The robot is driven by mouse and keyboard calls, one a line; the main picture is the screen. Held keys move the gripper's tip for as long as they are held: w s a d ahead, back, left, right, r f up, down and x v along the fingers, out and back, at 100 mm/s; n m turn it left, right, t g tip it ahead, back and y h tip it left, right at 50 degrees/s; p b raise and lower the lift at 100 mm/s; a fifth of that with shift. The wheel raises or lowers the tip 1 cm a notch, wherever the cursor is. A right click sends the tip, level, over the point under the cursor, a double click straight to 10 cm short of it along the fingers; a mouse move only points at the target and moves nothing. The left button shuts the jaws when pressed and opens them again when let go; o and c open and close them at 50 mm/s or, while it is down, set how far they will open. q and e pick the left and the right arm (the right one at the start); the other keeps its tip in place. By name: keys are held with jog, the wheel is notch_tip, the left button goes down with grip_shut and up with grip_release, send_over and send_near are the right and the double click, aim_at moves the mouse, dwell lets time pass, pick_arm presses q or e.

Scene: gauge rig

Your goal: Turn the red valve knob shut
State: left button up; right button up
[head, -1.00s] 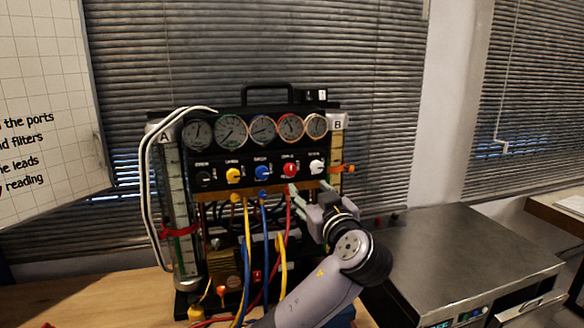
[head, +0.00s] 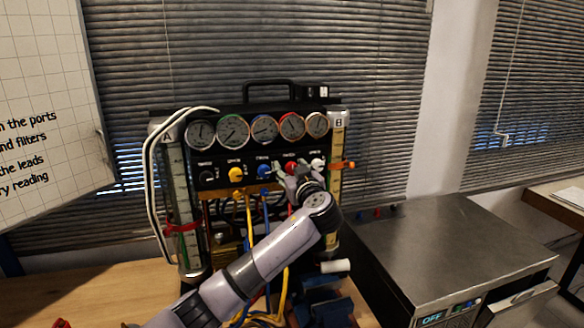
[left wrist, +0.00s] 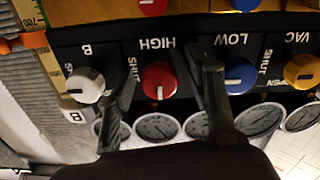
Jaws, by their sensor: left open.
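The red valve knob (head: 290,166) sits on the black panel of the gauge rig, between the blue and white knobs. In the left wrist view the red knob (left wrist: 159,79) shows upside down, with the label HIGH by it and the word SHUT to its left in the picture. My left gripper (head: 289,172) is open in front of the red knob. In the left wrist view its fingers (left wrist: 165,62) lie one to each side of the knob, with gaps visible. Whether a fingertip touches the panel is unclear. My right gripper is not in view.
The white knob (left wrist: 86,85) and blue knob (left wrist: 239,76) lie close beyond the fingers. A yellow knob (head: 236,174) is farther left. Several gauges line the rig's top. Coloured hoses hang below the panel. A metal box (head: 440,240) stands to the right.

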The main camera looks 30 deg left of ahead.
pick_arm(q)
jog(key=shift+c, duration=0.3)
grip_shut()
dwell(0.3)
